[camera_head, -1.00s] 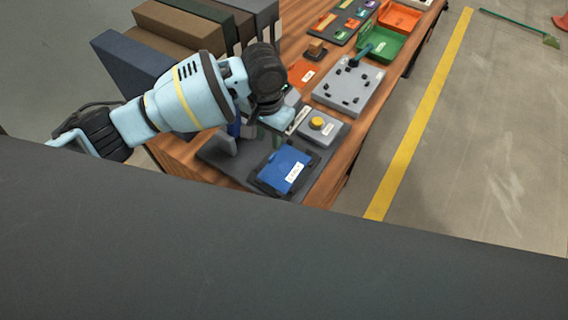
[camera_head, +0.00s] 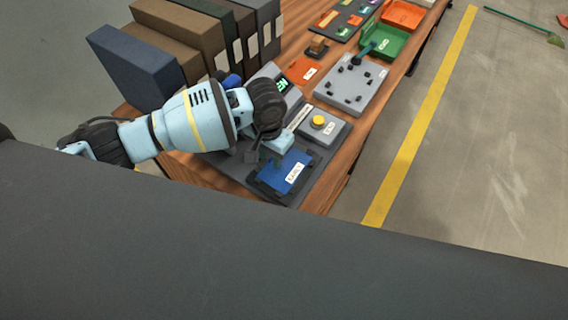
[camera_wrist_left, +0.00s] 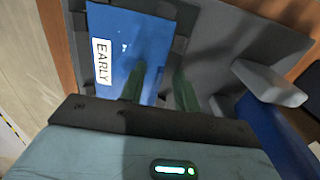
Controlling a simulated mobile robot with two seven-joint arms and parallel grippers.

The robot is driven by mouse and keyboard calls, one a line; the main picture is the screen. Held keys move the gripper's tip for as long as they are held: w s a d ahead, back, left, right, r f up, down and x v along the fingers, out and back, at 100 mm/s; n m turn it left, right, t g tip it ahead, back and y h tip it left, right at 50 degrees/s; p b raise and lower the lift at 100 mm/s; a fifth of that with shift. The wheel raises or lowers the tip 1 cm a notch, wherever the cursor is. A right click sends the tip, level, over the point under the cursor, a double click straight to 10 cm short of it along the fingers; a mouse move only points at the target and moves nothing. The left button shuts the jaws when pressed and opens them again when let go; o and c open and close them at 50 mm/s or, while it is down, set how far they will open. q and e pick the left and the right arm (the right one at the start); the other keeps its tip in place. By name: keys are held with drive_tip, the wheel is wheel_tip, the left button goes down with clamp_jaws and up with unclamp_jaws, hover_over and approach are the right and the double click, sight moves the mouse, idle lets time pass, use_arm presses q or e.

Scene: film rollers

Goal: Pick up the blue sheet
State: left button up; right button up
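The blue sheet (camera_head: 278,178) lies flat in a dark holder on a grey board at the near end of the bench, with a white label facing up. In the left wrist view the sheet (camera_wrist_left: 125,28) carries a label reading "EARLY". My left gripper (camera_head: 277,160) hangs over the sheet's far-left part. In the left wrist view its two green fingers (camera_wrist_left: 160,86) stand apart, one over the sheet and the other past its edge. Nothing shows between them, and I cannot tell whether they touch it. My right gripper is not in view.
A grey box with a yellow button (camera_head: 318,122) stands just beyond the sheet. A small screen with green letters (camera_head: 281,86) and a blue-handled stamp-like object (camera_wrist_left: 270,125) are close to the gripper. Large binders (camera_head: 140,65) line the left side.

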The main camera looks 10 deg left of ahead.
use_arm(q)
drive_tip(key=shift+r, duration=0.1)
clamp_jaws()
idle(0.3)
drive_tip(key=shift+w+r, duration=0.1)
drive_tip(key=shift+r, duration=0.5)
wheel_tip(320, 180, up, 2)
drive_tip(key=shift+r, duration=0.1)
drive_tip(key=shift+s+d+r, duration=0.15)
drive_tip(key=shift+s+d, duration=0.15)
drive_tip(key=shift+d, duration=0.4)
drive_tip(key=s+d, duration=0.2)
drive_tip(key=d, duration=0.5)
drive_tip(key=s+d+r, duration=0.1)
drive_tip(key=s+d, duration=0.1)
drive_tip(key=d, duration=0.4)
drive_tip(key=shift+s+d, duration=0.35)
drive_tip(key=shift+d, duration=0.05)
